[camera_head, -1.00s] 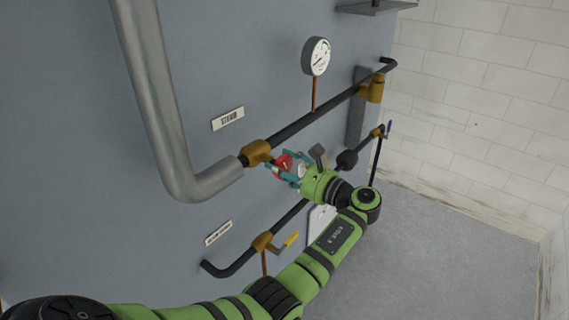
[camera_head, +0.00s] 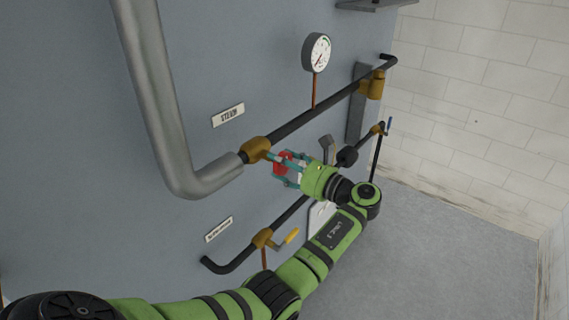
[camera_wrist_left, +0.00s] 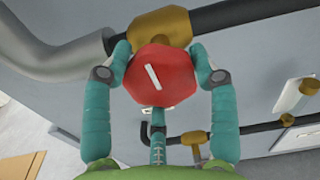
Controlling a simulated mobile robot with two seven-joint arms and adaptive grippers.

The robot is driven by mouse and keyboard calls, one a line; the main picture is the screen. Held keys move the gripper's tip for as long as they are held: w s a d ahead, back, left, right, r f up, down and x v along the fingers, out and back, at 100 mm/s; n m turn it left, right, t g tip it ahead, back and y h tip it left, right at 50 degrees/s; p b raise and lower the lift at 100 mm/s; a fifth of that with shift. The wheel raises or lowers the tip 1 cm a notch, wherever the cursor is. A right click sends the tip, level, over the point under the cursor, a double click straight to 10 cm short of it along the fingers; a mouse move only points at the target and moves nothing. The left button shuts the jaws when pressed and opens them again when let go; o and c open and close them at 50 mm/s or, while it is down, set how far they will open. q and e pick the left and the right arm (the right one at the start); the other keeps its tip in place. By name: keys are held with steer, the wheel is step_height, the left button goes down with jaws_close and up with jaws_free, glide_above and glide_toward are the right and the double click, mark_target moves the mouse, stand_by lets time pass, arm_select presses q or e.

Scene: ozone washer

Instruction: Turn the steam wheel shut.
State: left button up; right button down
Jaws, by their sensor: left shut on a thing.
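The steam wheel is a red, many-sided knob with a white line (camera_wrist_left: 158,76). It sits in front of the brass valve body (camera_wrist_left: 160,24) on the dark pipe below the STEAM label (camera_head: 228,115). In the head view the wheel (camera_head: 282,162) is partly hidden by my fingers. My left gripper (camera_head: 285,168) is shut on the wheel, with teal fingers on both sides of it in the left wrist view (camera_wrist_left: 160,68). The white line runs slantwise in that view. My right gripper is not in view.
A round gauge (camera_head: 316,52) stands above the steam pipe. A thick grey pipe (camera_head: 160,110) runs at the left. Floor at right is clear.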

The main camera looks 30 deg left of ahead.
arm_select(q)
steer(key=shift+w+a+r, duration=0.1)
steer(key=shift+r, duration=0.4)
steer(key=o, duration=0.9)
steer(key=shift+o, duration=1.3)
steer(key=shift+a+f, duration=0.1)
steer(key=shift+f, duration=0.1)
steer(key=s+d, duration=0.1)
steer(key=d, duration=1.1)
steer(key=shift+s, duration=0.1)
